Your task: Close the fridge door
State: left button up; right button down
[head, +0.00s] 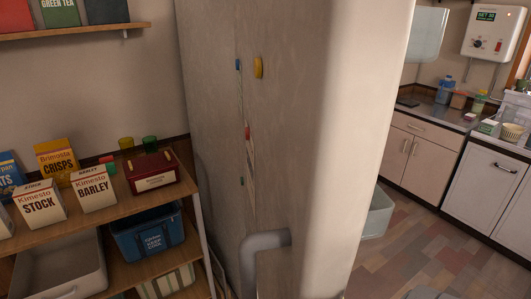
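The pale fridge door (345,110) fills the middle of the head view, very close. It is tall with a rounded edge and stands open. Coloured magnets, one yellow (258,67) and one blue (238,64), stick to its face. A thick grey curved bar (265,241), apparently the handle, sticks out low on this face. Pale door bins, an upper one (428,35) and a lower one (379,215), show past the right edge. The fridge interior is hidden. Neither of my grippers is in view.
A wooden shelf unit (120,186) with food boxes, a dark red tin (151,172) and a blue crate (149,233) stands close on the left. A counter (436,116) with cabinets runs along the right. Tiled floor (425,243) lies clear before it.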

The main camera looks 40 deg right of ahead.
aim_at(317, 81)
jog(key=j+z, duration=0.1)
jog(key=z, duration=0.35)
jog(key=j+z, duration=0.1)
jog(key=z, duration=0.8)
jog(key=k+j, duration=0.05)
